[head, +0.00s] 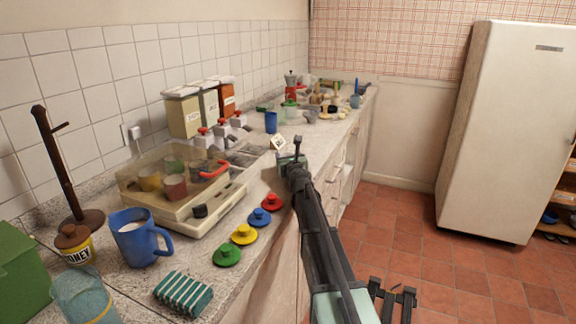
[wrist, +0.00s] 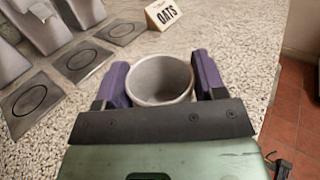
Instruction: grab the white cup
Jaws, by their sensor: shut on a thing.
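The white cup (wrist: 160,82) looks pale grey in the wrist view. It is upright with its open mouth towards the camera, and its inside looks empty. My gripper (wrist: 163,72) has one purple finger on each side of the cup and is shut on it. The cup's lower part is hidden behind the gripper's dark front plate. In the head view, my gripper (head: 292,160) is over the counter's front edge, and I cannot make out the cup there.
Square plates with ring marks (wrist: 82,61) lie to the left. In the head view, a clear-lidded case (head: 185,190), a blue mug (head: 137,238) and coloured lids (head: 243,234) are nearer.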

